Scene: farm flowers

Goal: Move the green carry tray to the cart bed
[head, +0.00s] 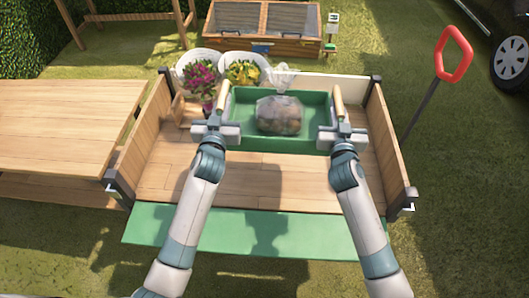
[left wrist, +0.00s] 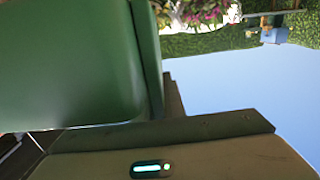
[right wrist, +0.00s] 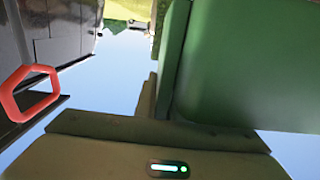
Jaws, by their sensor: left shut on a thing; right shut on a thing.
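The green carry tray (head: 240,104) is over the far part of the wooden cart bed (head: 280,185) in the head view, with a clear bag of brown contents (head: 280,116) in it. I cannot tell whether its base touches the bed. My left gripper (head: 222,112) is shut on the tray's left wooden handle (head: 223,95). My right gripper (head: 338,115) is shut on its right wooden handle (head: 338,98). The tray's green wall fills the upper left of the left wrist view (left wrist: 70,65) and the upper right of the right wrist view (right wrist: 240,65).
White pots with pink flowers (head: 201,80) and yellow flowers (head: 243,72) stand at the bed's far left. Wooden side boards (head: 145,120) edge the bed; its green front flap (head: 200,228) hangs open. A wooden table (head: 60,125) is left, a red pull handle (head: 454,52) right. The near bed is clear.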

